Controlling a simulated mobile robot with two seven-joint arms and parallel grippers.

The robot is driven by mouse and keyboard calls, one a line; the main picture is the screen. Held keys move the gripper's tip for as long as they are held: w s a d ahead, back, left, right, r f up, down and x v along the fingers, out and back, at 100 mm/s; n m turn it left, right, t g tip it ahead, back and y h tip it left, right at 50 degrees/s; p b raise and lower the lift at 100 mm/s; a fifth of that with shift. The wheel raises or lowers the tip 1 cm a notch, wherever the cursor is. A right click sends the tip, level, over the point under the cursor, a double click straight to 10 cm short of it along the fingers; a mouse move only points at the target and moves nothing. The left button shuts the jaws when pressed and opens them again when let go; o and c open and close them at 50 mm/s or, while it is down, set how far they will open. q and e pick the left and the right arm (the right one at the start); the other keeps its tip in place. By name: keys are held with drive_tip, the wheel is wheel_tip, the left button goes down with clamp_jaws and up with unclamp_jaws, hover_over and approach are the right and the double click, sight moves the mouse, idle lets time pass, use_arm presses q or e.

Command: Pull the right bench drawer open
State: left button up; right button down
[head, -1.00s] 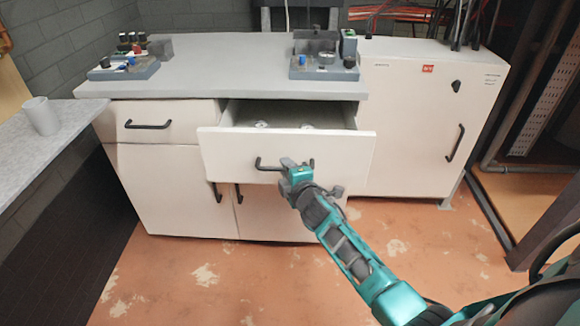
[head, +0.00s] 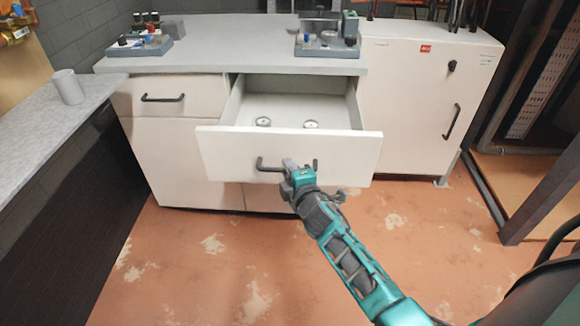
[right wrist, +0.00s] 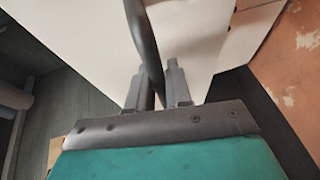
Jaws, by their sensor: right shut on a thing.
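The right bench drawer (head: 335,155) is pulled well out of the white bench, and its inside shows. Two small round gauge-like items (head: 263,121) lie on its floor. My right gripper (head: 290,166) is at the dark bar handle (head: 268,168) on the drawer front. In the right wrist view the fingers (right wrist: 160,88) are shut on the handle (right wrist: 143,40), one on each side of it. My left gripper is in neither view.
The left drawer (head: 170,98) is shut. Trays with parts (head: 327,50) stand on the bench top (head: 235,50). A grey counter with a cup (head: 68,87) is at the left. A white cabinet (head: 410,110) stands right of the drawer. The floor in front is clear.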

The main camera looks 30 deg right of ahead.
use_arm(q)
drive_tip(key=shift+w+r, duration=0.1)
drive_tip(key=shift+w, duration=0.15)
use_arm(e)
drive_tip(key=c, duration=1.4)
unclamp_jaws()
use_arm(q)
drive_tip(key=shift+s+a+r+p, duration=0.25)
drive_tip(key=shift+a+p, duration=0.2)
drive_tip(key=shift+p, duration=0.4)
use_arm(e)
drive_tip(key=v, duration=1.3)
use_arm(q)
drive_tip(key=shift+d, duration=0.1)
use_arm(e)
drive_tip(key=shift+d, duration=0.1)
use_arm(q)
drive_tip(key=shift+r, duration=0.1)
